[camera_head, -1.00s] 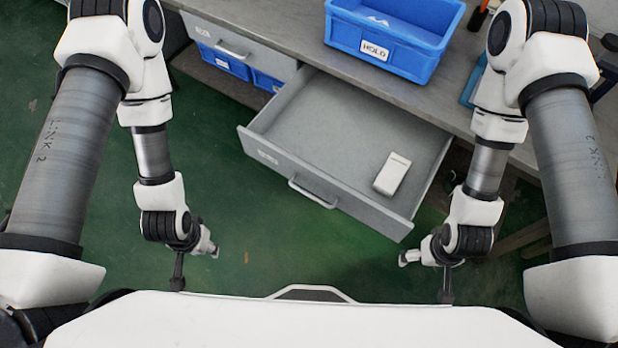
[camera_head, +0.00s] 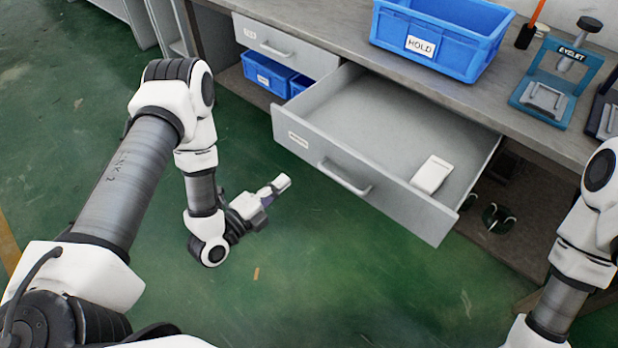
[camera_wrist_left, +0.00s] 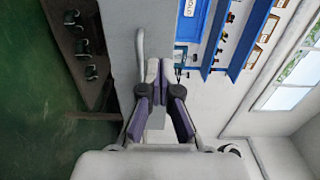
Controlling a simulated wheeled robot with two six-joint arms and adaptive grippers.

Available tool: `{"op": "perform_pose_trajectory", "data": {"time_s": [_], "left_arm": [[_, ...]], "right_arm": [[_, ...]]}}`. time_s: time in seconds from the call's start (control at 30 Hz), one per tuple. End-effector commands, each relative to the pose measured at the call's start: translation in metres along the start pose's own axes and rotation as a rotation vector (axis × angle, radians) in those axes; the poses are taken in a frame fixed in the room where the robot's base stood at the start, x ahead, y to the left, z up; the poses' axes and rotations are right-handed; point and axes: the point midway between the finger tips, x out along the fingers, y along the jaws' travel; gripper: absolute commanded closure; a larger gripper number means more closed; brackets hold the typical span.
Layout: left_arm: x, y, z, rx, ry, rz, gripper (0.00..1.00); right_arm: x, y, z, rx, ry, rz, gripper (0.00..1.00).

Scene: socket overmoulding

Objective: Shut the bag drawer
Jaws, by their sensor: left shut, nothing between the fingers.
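The grey bag drawer (camera_head: 410,208) stands pulled out from under the bench, with its bar handle (camera_head: 345,178) on the front panel. A small white box (camera_head: 431,174) lies inside it toward the right end. My left gripper (camera_head: 284,182) is shut and empty, left of the drawer front and apart from it in the head view, with its tip toward it. In the left wrist view the shut fingers (camera_wrist_left: 158,72) point toward the drawer front (camera_wrist_left: 121,40), close to the handle (camera_wrist_left: 140,58). My right gripper is out of view; part of its arm shows at lower right.
A shut drawer (camera_head: 285,46) is left of the open one, above blue bins (camera_head: 268,73). A blue HOLD crate (camera_head: 440,40) and a blue eyelet press (camera_head: 555,85) stand on the bench.

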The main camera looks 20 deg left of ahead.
Motion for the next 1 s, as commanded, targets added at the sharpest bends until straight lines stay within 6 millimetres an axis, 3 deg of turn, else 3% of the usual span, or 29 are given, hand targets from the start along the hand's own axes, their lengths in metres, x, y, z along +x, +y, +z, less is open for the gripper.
{"op": "perform_pose_trajectory", "data": {"time_s": [0.6,0.77,1.0], "left_arm": [[0.119,-0.004,-0.001,0.001,0.002,-0.002,1.00],[0.134,-0.003,-0.001,0.000,0.001,0.001,1.00],[0.136,-0.003,-0.001,-0.001,0.000,0.002,1.00]], "right_arm": [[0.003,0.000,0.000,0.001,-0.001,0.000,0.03],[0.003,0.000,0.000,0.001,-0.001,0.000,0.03],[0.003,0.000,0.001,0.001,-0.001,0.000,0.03]]}}
